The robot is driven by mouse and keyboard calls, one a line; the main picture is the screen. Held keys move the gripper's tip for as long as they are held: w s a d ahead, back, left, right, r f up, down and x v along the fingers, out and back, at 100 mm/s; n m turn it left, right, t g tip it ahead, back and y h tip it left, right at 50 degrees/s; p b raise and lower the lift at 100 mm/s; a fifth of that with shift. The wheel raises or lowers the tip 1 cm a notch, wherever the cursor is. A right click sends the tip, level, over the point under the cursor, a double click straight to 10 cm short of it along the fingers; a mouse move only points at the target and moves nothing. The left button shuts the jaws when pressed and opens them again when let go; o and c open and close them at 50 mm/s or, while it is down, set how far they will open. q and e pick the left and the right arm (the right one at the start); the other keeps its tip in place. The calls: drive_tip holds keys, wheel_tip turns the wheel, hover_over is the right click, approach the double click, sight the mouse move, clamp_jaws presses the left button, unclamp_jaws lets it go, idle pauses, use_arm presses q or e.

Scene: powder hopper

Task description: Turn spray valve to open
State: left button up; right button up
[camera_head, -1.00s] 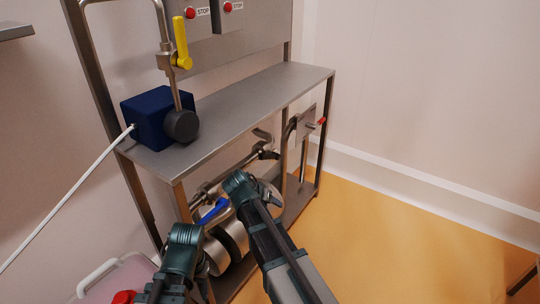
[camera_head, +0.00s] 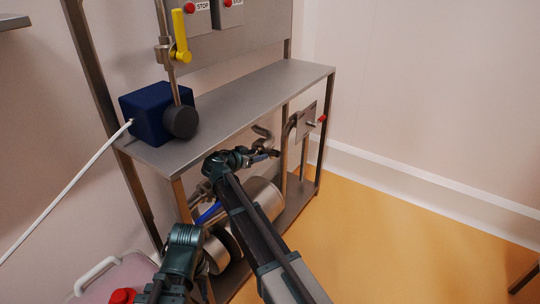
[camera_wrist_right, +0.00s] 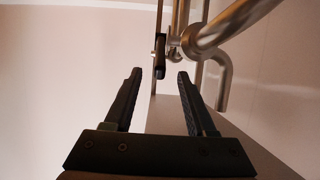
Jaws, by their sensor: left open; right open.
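In the head view, a valve with a yellow lever (camera_head: 180,36) stands on a vertical pipe above the shelf. A blue lever (camera_head: 208,213) is low on the lower pipework, partly behind my right arm. A small red handle (camera_head: 322,118) is at the right end. I cannot tell which is the spray valve. My right gripper (camera_head: 272,153) is beside the curved pipe under the shelf. In the right wrist view, its fingers (camera_wrist_right: 160,74) are open and empty, with a dark lever-like part (camera_wrist_right: 159,55) beyond the gap. My left gripper (camera_head: 205,278) is low at left, its fingers hardly visible.
A dark blue box (camera_head: 152,114) with a white cable is on the steel shelf (camera_head: 250,95). Steel pipes (camera_wrist_right: 225,30) are close on the right in the right wrist view. A pinkish container (camera_head: 115,283) is at lower left.

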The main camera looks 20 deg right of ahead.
sight(270, 152)
drive_tip(key=b+x, duration=0.3)
drive_tip(key=x, duration=0.6)
drive_tip(key=shift+w+d+f, duration=0.15)
drive_tip(key=shift+f, duration=0.05)
clamp_jaws()
idle(1.1)
